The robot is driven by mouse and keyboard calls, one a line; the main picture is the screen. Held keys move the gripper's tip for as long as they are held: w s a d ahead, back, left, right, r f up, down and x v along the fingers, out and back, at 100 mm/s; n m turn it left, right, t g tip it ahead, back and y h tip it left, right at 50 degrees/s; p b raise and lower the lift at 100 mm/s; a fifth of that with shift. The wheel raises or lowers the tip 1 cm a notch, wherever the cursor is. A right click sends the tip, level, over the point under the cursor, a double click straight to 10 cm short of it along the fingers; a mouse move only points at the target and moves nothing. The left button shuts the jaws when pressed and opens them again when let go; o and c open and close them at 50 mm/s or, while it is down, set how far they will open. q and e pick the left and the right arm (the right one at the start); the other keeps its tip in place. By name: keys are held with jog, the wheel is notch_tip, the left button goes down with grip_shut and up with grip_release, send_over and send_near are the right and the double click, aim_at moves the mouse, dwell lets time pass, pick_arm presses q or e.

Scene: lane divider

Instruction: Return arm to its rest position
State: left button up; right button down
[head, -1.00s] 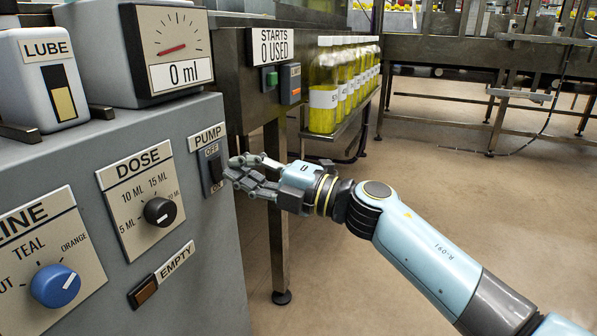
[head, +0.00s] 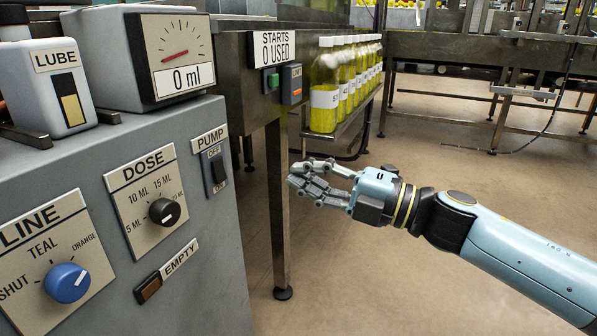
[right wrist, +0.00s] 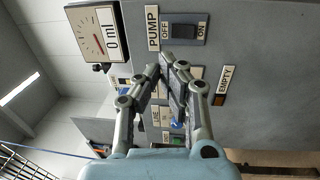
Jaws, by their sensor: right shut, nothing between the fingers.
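My right gripper (head: 300,182) is shut and empty. It hangs in free air to the right of the grey control cabinet (head: 225,270), apart from the PUMP switch (head: 218,170). In the right wrist view its fingertips (right wrist: 166,72) come together in front of the cabinet, and the PUMP switch (right wrist: 184,31) lies beyond them. My right arm (head: 520,255) reaches in from the lower right. My left gripper is not in view.
The cabinet carries a DOSE knob (head: 164,211), a blue LINE knob (head: 67,282) and an EMPTY button (head: 148,288). A gauge (head: 180,55) reads 0 ml. Yellow bottles (head: 325,88) line a shelf behind a metal leg (head: 279,220). Open floor (head: 370,285) lies below my arm.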

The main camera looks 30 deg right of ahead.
jog(key=s+d+f+m+h, duration=0.25)
jog(key=f+m, duration=0.25)
jog(key=f, duration=0.3)
jog(key=s+d+f+m+g+h, duration=0.1)
jog(key=s+d+f+m+h, duration=0.2)
jog(key=f, duration=0.6)
jog(key=s+d+f+m+h, duration=0.2)
jog(key=s+f+m+h, duration=0.1)
jog(key=f+m+h, duration=0.4)
jog(key=s+d+f+m+g, duration=0.2)
jog(key=s+f+m+g, duration=0.35)
jog(key=s+f, duration=0.95)
jog(key=s+a+f+m+g, duration=0.15)
jog(key=s+f+g, duration=0.3)
jog(key=s, duration=0.45)
jog(key=s+f+m+g, duration=0.3)
jog(key=s+f+g, duration=0.15)
jog(key=s, duration=0.45)
pick_arm(q)
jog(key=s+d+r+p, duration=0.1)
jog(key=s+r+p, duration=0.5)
jog(key=p, duration=0.6)
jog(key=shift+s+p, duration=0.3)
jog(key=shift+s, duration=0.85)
pick_arm(e)
jog(key=s+r, duration=0.5)
jog(key=s, duration=0.2)
jog(key=shift+s+a+r+t, duration=0.25)
jog(key=shift+s+a+t, duration=0.1)
